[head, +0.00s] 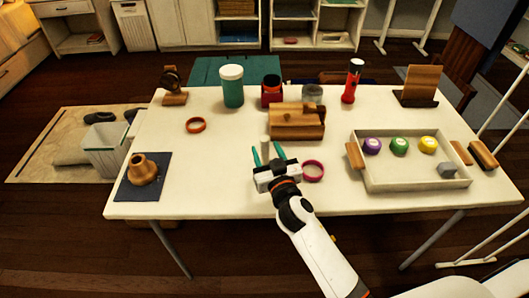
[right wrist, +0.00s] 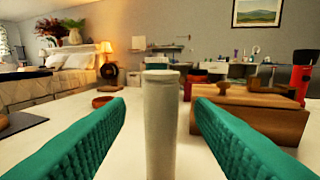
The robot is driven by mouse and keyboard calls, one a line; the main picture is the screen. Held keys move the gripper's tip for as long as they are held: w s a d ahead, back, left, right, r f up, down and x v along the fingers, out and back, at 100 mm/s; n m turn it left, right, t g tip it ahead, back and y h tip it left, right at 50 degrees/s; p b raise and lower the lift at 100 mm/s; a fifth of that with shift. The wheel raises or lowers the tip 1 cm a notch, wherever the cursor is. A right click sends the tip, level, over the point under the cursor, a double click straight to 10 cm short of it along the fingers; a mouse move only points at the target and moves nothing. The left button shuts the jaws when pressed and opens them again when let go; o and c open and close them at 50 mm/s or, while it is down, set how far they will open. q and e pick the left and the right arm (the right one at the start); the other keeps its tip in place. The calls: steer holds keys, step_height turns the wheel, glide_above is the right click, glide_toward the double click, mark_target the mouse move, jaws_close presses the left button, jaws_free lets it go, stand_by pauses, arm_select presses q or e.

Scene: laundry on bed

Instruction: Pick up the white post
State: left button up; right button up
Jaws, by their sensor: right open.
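The white post (head: 265,144) stands upright on the white table, just left of the wooden block. In the right wrist view the post (right wrist: 161,125) is a pale cylinder in the middle of the picture, between the two green fingers. My right gripper (head: 268,153) is open, with its fingers pointing away across the table, one on each side of the post. A gap shows between each finger and the post. The post's lower end is cut off in the wrist view and hidden by the gripper in the head view. My left gripper is not in view.
A wooden block (head: 297,122) stands close behind and right of the post. A tray (head: 415,185) with several small items is farther right.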

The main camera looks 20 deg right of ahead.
steer(key=w, duration=0.4)
steer(key=shift+w, duration=0.35)
steer(key=shift+c, duration=0.2)
steer(key=c, duration=1)
